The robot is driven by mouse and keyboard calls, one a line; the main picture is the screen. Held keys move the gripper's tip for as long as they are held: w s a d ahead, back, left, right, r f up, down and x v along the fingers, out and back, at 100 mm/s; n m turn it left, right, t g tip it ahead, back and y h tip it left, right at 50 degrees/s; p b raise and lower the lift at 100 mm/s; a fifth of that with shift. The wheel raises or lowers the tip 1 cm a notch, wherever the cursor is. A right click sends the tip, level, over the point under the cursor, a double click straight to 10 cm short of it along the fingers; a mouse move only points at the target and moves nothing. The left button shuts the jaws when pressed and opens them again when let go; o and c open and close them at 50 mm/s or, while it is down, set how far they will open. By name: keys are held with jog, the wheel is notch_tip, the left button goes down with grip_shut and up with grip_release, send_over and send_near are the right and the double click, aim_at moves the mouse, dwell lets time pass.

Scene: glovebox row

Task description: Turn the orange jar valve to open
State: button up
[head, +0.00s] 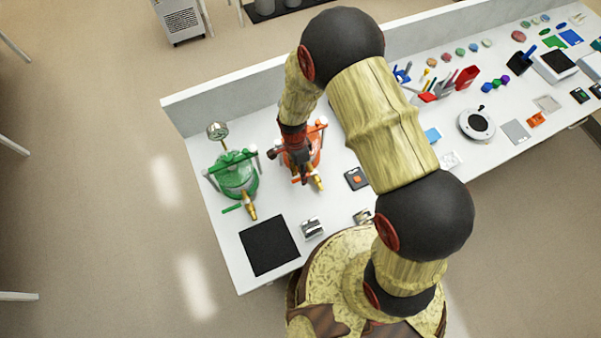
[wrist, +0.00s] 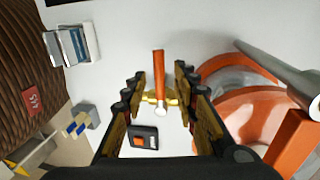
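The orange jar (head: 317,150) stands on the white bench, partly hidden behind my arm in the head view. It also fills the right side of the wrist view (wrist: 262,115). Its brass valve (head: 319,184) points toward the near side of the bench. The valve's orange lever (wrist: 158,72) shows in the wrist view between my two fingers, with a gap on each side. My gripper (head: 304,178) is open, beside the jar at the valve. I cannot tell whether the lever is level with the fingertips or beyond them.
A green jar (head: 236,178) with its own brass valve stands to the left. A black mat (head: 269,245) lies in front of it. A metal block (head: 312,228) and a small dark device (head: 356,179) lie near the orange jar. More small items fill the bench's right part.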

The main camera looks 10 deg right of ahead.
jog(key=shift+c, duration=0.6)
grip_shut()
